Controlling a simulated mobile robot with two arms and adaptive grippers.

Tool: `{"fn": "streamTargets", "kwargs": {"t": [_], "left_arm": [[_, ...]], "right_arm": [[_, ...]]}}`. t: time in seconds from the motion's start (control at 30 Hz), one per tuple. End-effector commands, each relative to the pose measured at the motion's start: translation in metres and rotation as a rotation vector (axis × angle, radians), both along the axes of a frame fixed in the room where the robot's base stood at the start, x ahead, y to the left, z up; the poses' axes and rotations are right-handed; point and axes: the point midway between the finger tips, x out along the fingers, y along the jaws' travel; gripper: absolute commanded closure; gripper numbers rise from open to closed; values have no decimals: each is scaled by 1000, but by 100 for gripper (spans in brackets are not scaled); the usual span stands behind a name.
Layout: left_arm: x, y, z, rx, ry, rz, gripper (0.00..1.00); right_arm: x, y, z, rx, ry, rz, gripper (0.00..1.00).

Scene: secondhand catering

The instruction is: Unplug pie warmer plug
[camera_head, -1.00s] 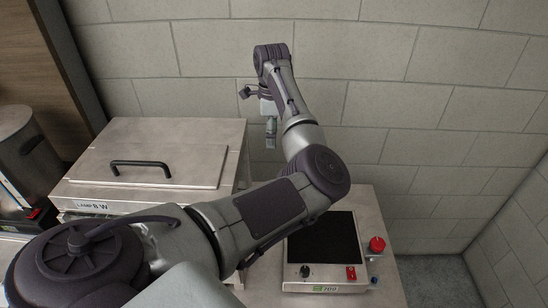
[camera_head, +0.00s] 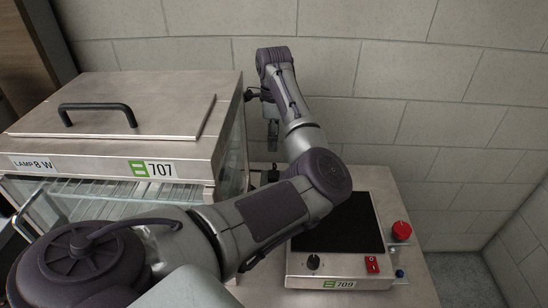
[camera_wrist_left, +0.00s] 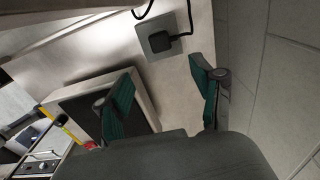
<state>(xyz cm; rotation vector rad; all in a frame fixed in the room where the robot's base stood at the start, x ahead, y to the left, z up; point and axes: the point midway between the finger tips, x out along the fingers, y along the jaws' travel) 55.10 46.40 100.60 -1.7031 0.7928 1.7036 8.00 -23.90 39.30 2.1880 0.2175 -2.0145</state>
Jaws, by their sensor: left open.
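The pie warmer (camera_head: 120,150) is a steel and glass cabinet labelled 707, with a black lid handle, at the left of the head view. In the left wrist view a black plug (camera_wrist_left: 158,42) sits on a square grey socket plate (camera_wrist_left: 146,48), its cable leaving to the right. A small dark shape beside the warmer in the head view may be this plug; I cannot tell. My left gripper (camera_head: 272,147) hangs near the wall beyond the warmer's right side. Its teal fingers (camera_wrist_left: 163,70) are open and empty, with the plug beyond them, apart. My right gripper is out of view.
A tiled wall (camera_head: 410,80) closes the back. Bare counter surrounds the socket in the left wrist view.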

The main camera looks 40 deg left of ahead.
Motion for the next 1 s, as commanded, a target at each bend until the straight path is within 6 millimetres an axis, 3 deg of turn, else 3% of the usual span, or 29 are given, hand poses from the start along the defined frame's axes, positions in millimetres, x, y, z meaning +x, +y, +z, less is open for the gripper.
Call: {"fn": "streamTargets", "kwargs": {"t": [0.03,0.2,0.7,1.0], "left_arm": [[0,0,-28,0,0,0,33],[0,0,-46,1,-1,0,33],[0,0,-47,0,0,0,33],[0,0,-71,0,1,-1,33]], "right_arm": [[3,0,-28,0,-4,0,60],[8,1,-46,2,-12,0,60],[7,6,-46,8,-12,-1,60],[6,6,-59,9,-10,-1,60]]}}
